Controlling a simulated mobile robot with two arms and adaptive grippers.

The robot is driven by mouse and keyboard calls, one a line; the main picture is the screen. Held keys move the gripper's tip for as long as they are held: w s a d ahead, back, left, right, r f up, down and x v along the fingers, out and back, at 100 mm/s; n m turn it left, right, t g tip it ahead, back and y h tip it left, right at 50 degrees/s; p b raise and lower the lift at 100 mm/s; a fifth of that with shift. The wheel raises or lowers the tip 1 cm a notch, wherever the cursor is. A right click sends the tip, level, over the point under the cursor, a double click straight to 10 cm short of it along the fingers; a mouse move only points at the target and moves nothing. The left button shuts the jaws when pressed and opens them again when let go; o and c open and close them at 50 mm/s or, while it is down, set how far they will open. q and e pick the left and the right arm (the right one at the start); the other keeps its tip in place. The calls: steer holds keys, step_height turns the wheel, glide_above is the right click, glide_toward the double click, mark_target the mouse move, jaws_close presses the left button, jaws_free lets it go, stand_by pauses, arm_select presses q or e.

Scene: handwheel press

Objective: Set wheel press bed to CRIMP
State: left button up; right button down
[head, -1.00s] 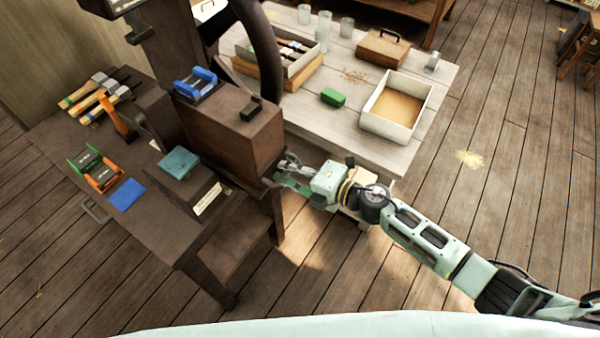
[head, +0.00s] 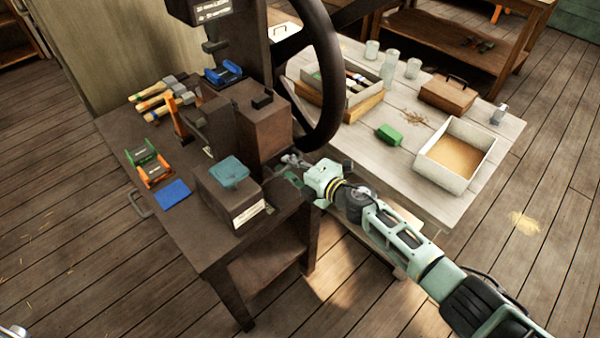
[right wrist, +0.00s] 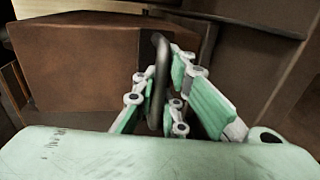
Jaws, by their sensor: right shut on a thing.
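The wheel press is dark brown, with a large dark handwheel (head: 333,75) and a brown block (head: 262,128) below it. A lower box (head: 230,196) at the front carries a teal pad (head: 229,171) and a pale label (head: 248,214), too small to read. My right gripper (head: 288,168) is at the press's right side, beside the block. In the right wrist view the gripper (right wrist: 165,100) has its green fingers closed around a dark upright bar handle (right wrist: 158,78) in front of a brown surface. Part of the handle is hidden by the fingers.
On the press table lie a blue pad (head: 173,191), green and orange clamp-like pieces (head: 155,174) and several brushes or tools (head: 160,95). A pale table (head: 400,185) behind my right arm holds an open tray (head: 487,140), a green block (head: 389,135) and jars.

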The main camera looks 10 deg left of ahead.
steer(key=shift+w+a+r, duration=0.1)
steer(key=shift+w+a, duration=0.3)
steer(key=shift+r, duration=0.1)
steer(key=c, duration=1.8)
jaws_free()
steer(key=shift+a, duration=0.1)
steer(key=shift+s+d, duration=0.4)
steer(key=shift+d, duration=0.25)
steer(key=v, duration=1)
steer(key=shift+s+d, duration=0.15)
steer(key=shift+s, duration=0.1)
